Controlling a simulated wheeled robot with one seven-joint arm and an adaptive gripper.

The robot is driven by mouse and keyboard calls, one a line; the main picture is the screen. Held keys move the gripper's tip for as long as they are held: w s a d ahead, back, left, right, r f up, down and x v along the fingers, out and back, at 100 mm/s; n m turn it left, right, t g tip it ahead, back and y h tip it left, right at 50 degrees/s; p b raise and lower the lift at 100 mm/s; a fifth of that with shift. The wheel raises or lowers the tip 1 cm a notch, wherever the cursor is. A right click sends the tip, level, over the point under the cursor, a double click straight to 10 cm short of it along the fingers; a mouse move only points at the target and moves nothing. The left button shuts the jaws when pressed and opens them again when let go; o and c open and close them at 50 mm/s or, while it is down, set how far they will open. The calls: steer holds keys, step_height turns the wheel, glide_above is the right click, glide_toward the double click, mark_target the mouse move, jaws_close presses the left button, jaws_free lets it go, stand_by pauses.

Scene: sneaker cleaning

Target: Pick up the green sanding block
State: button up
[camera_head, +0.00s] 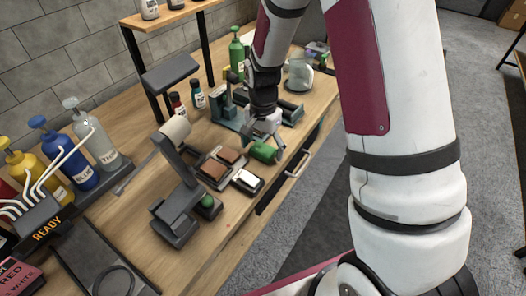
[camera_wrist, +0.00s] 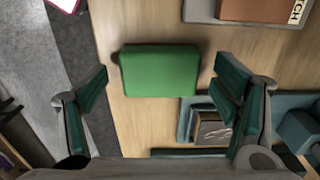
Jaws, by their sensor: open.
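The green sanding block (camera_wrist: 160,71) is a plain green block on the wooden bench, near its front edge. In the wrist view it lies ahead of and between my two fingers, with clear wood on both sides. In the head view the green block (camera_head: 264,151) shows just below my gripper (camera_head: 267,135). My gripper is open and empty in the wrist view (camera_wrist: 165,92), its green-padded fingers spread wider than the block. The frames do not show the fingers touching it.
A tray with brown blocks (camera_head: 215,168) and a white-topped block (camera_head: 246,181) lie close to the green block. A grey-green fixture (camera_head: 232,118) stands behind. Pump bottles (camera_head: 95,135) line the left. The bench front edge drops to grey floor (camera_wrist: 60,100).

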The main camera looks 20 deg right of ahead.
mark_target(263, 148)
steer(key=c, duration=1.2)
steer(key=shift+c, duration=0.2)
steer(key=shift+r, duration=0.1)
steer(key=shift+r, duration=0.55)
step_height(263, 148, up, 2)
steer(key=shift+r, duration=0.15)
steer(key=s+r, duration=0.1)
steer(key=s, duration=1.5)
steer(key=shift+d+r, duration=0.15)
steer(key=shift+d, duration=0.1)
